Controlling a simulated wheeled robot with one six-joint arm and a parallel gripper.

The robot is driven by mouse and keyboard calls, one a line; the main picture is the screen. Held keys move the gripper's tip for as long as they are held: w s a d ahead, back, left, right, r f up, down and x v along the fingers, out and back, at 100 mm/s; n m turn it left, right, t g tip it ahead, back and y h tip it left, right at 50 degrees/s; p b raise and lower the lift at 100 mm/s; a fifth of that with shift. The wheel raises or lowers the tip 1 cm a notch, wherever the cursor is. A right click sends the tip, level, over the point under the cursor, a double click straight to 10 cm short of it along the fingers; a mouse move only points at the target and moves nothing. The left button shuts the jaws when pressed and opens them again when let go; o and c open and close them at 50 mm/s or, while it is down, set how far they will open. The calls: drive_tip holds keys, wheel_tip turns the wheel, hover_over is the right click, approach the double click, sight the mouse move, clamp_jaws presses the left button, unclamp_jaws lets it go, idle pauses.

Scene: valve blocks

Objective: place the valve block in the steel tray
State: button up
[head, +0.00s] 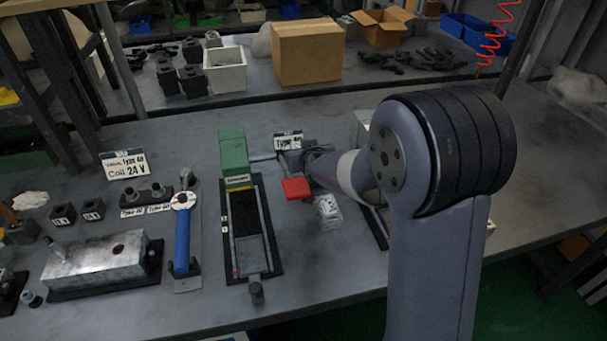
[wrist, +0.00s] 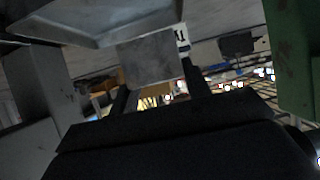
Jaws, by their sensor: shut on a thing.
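My gripper (wrist: 160,92) is shut on a grey metal valve block (wrist: 150,55). The block sits between the two dark fingers, with a small white label at its side. A grey metal edge (wrist: 92,22) close at upper left in the wrist view may be the steel tray; I cannot tell. In the head view my arm hides much of the area to the block's right.
A green-ended fixture (head: 234,155) stands left of my gripper, with a red piece (head: 297,188) close by. A blue-handled tool (head: 182,240) and a metal block with a hole (head: 100,262) lie farther left. A cardboard box (head: 307,53) stands behind.

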drive_tip(key=shift+f, duration=2.5)
drive_tip(key=shift+b, duration=0.3)
drive_tip(key=shift+f, duration=0.15)
drive_tip(key=o, duration=1.4)
drive_tip(key=shift+c, duration=0.2)
drive_tip(key=shift+r, duration=0.2)
drive_tip(key=v, duration=1.2)
drive_tip(key=shift+f, duration=0.1)
